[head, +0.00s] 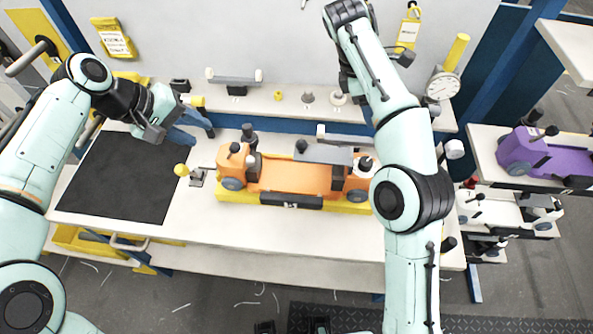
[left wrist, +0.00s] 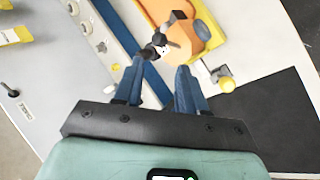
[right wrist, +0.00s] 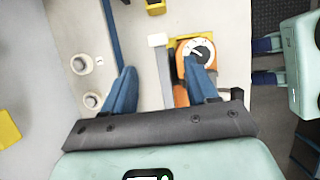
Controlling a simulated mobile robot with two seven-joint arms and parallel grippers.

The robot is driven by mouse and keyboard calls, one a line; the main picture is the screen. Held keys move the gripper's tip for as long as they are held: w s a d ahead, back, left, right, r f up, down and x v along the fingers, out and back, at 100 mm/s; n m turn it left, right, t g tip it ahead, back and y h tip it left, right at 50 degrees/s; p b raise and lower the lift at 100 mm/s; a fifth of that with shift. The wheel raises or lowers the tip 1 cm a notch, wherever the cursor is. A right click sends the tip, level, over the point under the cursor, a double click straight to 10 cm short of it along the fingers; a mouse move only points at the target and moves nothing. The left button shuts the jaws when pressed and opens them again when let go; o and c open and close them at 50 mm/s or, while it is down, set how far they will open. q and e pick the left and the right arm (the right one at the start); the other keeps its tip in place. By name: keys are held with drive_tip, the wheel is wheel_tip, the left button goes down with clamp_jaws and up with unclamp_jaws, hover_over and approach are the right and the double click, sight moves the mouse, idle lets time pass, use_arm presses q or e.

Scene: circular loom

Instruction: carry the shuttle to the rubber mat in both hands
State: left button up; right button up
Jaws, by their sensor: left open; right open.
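The orange shuttle (head: 290,178) lies lengthwise on the table, on a yellow base (head: 340,207); its right end is partly behind my right arm. The black rubber mat (head: 125,175) lies flat at the table's left, with nothing on it. My left gripper (head: 197,131) is open and empty, between mat and shuttle near the back edge. In the left wrist view, the shuttle's orange end (left wrist: 180,22) shows beyond the fingertips. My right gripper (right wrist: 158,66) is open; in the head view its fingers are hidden. In the right wrist view, the shuttle's dial (right wrist: 196,50) is near one fingertip.
A yellow knob (head: 181,170) on a small fixture stands between mat and shuttle. A back shelf (head: 275,105) holds small parts and a grey bar. A dial gauge (head: 442,87) stands at its right end. A purple unit (head: 525,152) sits on a rack at the right.

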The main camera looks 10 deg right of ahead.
sight(232, 146)
use_arm(q)
drive_tip(key=x, duration=1.3)
use_arm(e)
drive_tip(key=x, duration=1.3)
use_arm(q)
clamp_jaws()
use_arm(e)
drive_tip(key=c, duration=0.8)
clamp_jaws()
use_arm(q)
drive_tip(key=shift+r, duration=0.1)
